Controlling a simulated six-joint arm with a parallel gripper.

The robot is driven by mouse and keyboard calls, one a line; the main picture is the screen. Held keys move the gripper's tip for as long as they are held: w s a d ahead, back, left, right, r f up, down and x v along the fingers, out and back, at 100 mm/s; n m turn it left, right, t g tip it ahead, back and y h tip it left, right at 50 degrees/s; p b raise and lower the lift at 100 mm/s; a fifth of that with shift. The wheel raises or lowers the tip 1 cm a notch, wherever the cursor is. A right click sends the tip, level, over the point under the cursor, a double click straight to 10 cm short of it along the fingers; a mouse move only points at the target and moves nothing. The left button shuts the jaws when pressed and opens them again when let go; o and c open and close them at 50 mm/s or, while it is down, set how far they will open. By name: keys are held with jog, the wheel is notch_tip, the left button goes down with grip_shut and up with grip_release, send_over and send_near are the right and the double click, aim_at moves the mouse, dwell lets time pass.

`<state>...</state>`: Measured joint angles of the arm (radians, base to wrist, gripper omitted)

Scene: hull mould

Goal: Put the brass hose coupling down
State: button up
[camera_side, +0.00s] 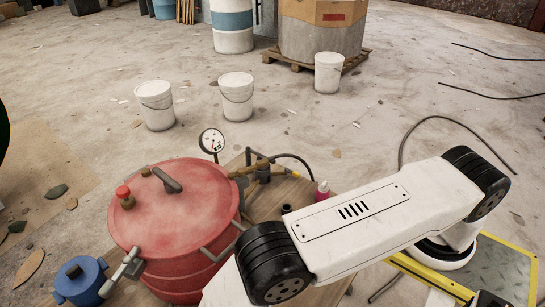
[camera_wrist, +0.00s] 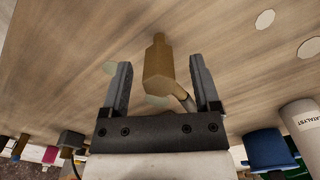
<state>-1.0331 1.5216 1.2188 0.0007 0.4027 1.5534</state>
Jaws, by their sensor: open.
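The brass hose coupling (camera_wrist: 158,70) shows in the wrist view against the wooden bench top (camera_wrist: 75,60), with a short grey hose (camera_wrist: 184,99) at its near end. My gripper (camera_wrist: 160,64) is open, one dark finger on each side of the coupling. A gap shows between the coupling and each finger. I cannot tell for sure whether the coupling touches the wood. In the side view my white arm covers the front of the bench; the gripper is out of sight there, and I cannot pick out the coupling.
A red pressure pot (camera_side: 170,225) with a gauge (camera_side: 211,141) stands on the bench. A small blue pot (camera_side: 80,280) is at its left. A pink bottle (camera_side: 322,192) stands near my arm. A white catalyst container (camera_wrist: 300,125) and a blue container (camera_wrist: 265,148) show at lower right.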

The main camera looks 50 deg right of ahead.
dwell(0.3)
grip_shut()
jog(key=shift+r, duration=0.2)
jog(key=shift+r, duration=0.75)
jog(key=s+d+r, duration=0.9)
jog(key=d+r, duration=0.1)
jog(key=r, duration=0.1)
jog(key=shift+d, duration=0.3)
jog(key=shift+s+r, duration=0.1)
